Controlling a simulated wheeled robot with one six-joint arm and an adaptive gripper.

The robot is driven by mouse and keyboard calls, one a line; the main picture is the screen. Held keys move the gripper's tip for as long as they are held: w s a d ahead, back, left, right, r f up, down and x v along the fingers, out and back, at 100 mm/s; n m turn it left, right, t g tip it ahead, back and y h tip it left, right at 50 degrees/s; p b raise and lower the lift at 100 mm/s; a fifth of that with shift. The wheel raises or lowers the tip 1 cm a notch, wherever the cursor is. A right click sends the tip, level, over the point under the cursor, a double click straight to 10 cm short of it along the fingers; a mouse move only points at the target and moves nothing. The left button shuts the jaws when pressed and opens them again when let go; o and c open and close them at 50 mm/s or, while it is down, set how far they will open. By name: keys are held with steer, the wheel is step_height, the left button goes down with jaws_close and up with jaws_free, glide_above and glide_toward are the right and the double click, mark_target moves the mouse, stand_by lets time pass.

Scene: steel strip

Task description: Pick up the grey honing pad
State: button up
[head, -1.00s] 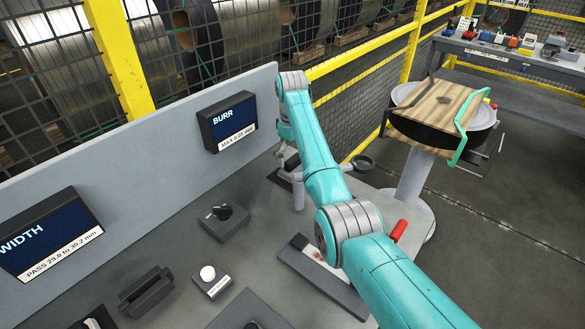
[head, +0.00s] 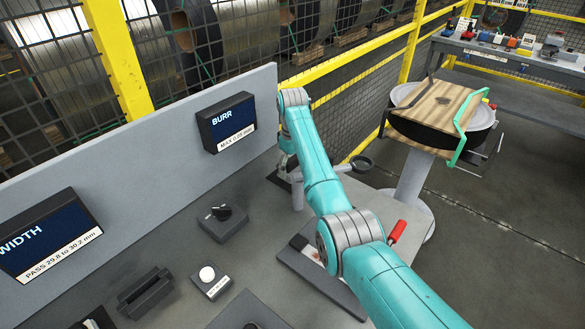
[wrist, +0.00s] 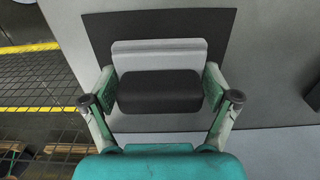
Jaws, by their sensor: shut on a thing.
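The honing pad (wrist: 160,92) shows in the wrist view as a block with a dark, nearly black near part and a light grey part behind it. My gripper (wrist: 160,88) has its two green-lined fingers against the left and right sides of the dark part, shut on it. A dark mat (wrist: 105,35) lies behind and around the pad in that view. I cannot tell whether the pad touches the mat. In the head view my gripper is at the far end of the bench beside the grey panel, and the pad is largely hidden there.
The grey back panel (head: 150,140) with the burr display (head: 227,122) stands close to my arm. A knob box (head: 222,222) and a white-button box (head: 210,281) sit nearer. A red handle (head: 397,231) is near my forearm.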

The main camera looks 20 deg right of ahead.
mark_target(292, 158)
steer(key=shift+s+f, duration=0.1)
steer(key=shift+f, duration=0.05)
step_height(292, 158, up, 10)
steer(key=shift+r, duration=0.1)
stand_by(0.4)
